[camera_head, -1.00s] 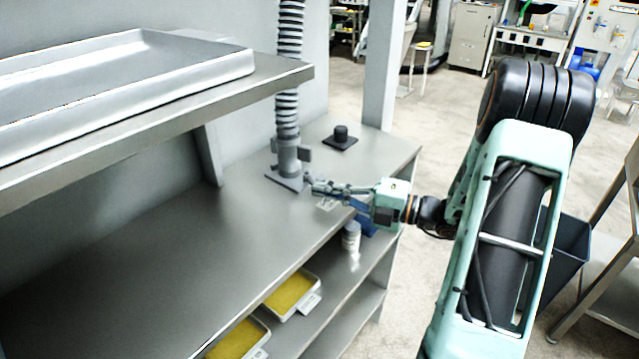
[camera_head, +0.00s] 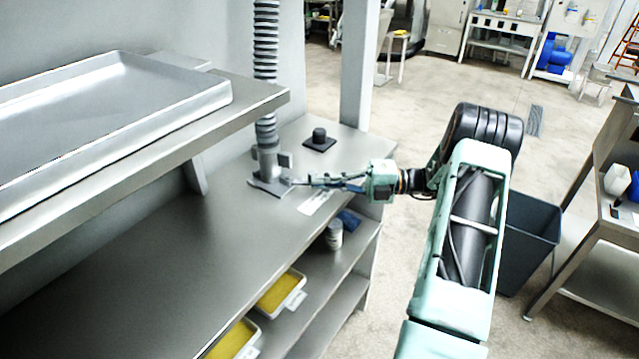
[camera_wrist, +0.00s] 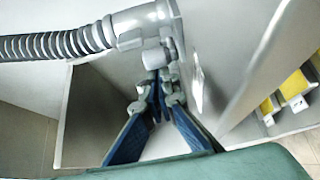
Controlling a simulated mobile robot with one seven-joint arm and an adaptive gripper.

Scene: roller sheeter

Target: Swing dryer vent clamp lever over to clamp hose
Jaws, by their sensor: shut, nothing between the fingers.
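A grey ribbed hose (camera_head: 265,60) comes down to a grey vent pipe with a clamp collar (camera_head: 267,160) on a square base plate on the steel counter. A grey tab, apparently the clamp lever (camera_head: 286,160), sticks out on the collar's right side. The hose (camera_wrist: 55,45) and collar (camera_wrist: 143,25) also show at the top of the wrist view. My gripper (camera_head: 296,182) is shut and empty, reaching in from the right, low beside the vent pipe. In the wrist view its fingertips (camera_wrist: 160,80) are just below a grey block on the collar; contact cannot be told.
A shelf with a large metal tray (camera_head: 120,110) overhangs the counter (camera_head: 150,250) at left. A lower shelf holds yellow-filled trays (camera_head: 280,293) and a white jar (camera_head: 334,235).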

